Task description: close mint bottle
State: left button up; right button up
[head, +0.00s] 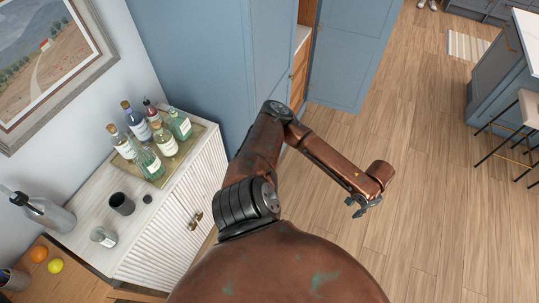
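Several bottles stand on a tray (155,184) on the white cabinet. Two are greenish: a pale mint-green bottle (181,126) at the tray's right back and a darker green bottle (150,165) at its front. I cannot tell for certain which is the mint bottle, or whether the pale one has a stopper in. A small dark round piece (147,199), perhaps a stopper, lies on the cabinet top in front of the tray. My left gripper (361,208) hangs over the floor, well right of the cabinet; its fingers are too small to judge. My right gripper is out of view.
A dark cup (121,204), a small glass jar (104,237) and a large grey bottle (46,213) stand on the cabinet top. An orange (39,254) and a yellow fruit (56,266) are at lower left. A blue cupboard (200,60) rises behind; the wooden floor (430,180) is open at right.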

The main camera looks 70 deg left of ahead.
aim_at(149, 164)
jog(key=u, duration=0.05)
jog(key=k, duration=0.85)
jog(key=z, duration=0.05)
